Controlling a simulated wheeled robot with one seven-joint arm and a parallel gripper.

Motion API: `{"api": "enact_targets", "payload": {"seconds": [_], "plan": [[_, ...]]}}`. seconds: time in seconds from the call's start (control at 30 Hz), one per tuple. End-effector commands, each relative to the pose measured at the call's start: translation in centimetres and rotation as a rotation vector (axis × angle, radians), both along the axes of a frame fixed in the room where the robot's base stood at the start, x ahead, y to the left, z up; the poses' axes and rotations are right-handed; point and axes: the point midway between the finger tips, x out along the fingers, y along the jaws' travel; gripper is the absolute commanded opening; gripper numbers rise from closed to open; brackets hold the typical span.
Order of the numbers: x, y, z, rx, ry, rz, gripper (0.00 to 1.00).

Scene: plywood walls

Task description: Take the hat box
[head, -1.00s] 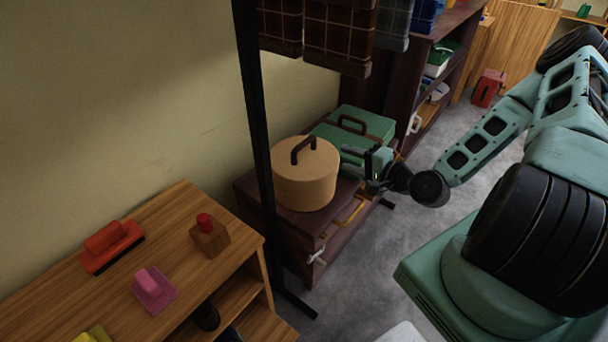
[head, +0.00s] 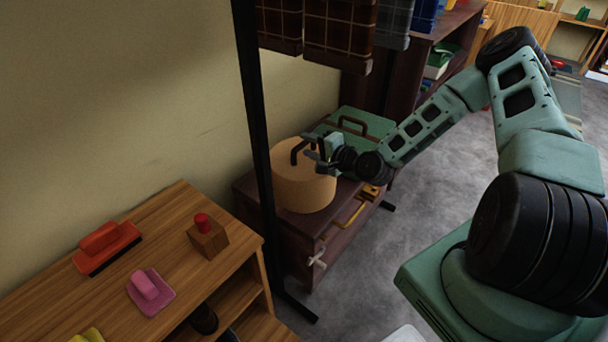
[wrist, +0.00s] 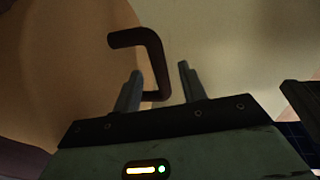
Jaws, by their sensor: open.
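The hat box (head: 304,190) is a round tan box with a dark arched handle (head: 297,150) on its lid. It stands upright on a dark wooden cabinet (head: 262,205). My gripper (head: 312,152) is open and empty, at the right side of the handle above the lid. In the wrist view, the dark bent handle (wrist: 152,55) rises ahead of my gripper (wrist: 158,85), with its lower end between the two fingertips. The tan box (wrist: 70,60) fills the left. I cannot tell whether the fingers touch the handle.
A green case (head: 352,128) stands right behind the hat box. A black rack post (head: 256,130) rises in front of it at left, with checked cloths (head: 340,30) hanging above.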

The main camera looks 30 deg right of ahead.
Motion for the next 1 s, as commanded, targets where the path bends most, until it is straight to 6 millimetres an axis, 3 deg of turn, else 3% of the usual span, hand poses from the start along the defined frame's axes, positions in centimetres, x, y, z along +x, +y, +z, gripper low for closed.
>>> {"api": "enact_targets", "payload": {"seconds": [0.23, 0.4, 1.0], "plan": [[0.18, 0.04, -0.03, 0.001, 0.001, 0.000, 0.41], [0.17, 0.04, -0.02, 0.000, 0.001, 0.000, 0.00], [0.14, 0.03, -0.07, 0.000, 0.001, 0.000, 0.00]]}}
